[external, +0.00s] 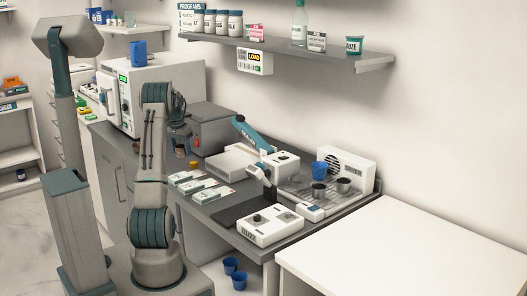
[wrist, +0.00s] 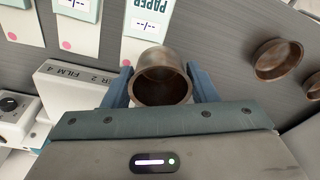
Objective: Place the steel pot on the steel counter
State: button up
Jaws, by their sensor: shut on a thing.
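A brownish, worn metal pot (wrist: 162,78), round and open at the top, sits between the two fingers of my gripper (wrist: 160,90) in the wrist view. The fingers close on its sides, and its inside looks empty. In the external view my gripper (external: 182,137) is above the left part of the grey counter (external: 228,208), beside a grey box-shaped device. The pot is small and dark there, partly hidden by the arm. The grey counter surface (wrist: 228,28) shows beyond the pot in the wrist view; I cannot tell the exact gap beneath it.
Several white and teal packets (external: 198,185) lie on the counter near my gripper. Two other round metal pieces, one a shallow pot (wrist: 278,60), show at the wrist view's right. A blue cup (external: 319,170) and dark pots (external: 343,186) stand on the right-hand machine. A white table (external: 400,250) is at right.

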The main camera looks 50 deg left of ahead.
jog(key=s+a+f, duration=0.1)
jog(key=a, duration=0.1)
jog(key=s+a+f+p, duration=0.1)
jog(key=a+f, duration=0.1)
jog(key=a, duration=0.1)
jog(key=s+a+f+p, duration=0.1)
jog(key=a, duration=0.1)
jog(key=shift+s+a+f, duration=0.1)
jog(key=shift+a+f, duration=0.05)
jog(key=shift+f, duration=0.25)
jog(key=shift+f+p, duration=0.55)
jog(key=shift+f, duration=1.4)
jog(key=shift+f, duration=0.15)
jog(key=o, duration=1)
jog(key=shift+c, duration=0.2)
notch_tip(320, 180, up, 12)
jog(key=s+b, duration=0.1)
jog(key=b, duration=0.1)
jog(key=shift+s+d, duration=0.3)
jog(key=shift+d, duration=0.1)
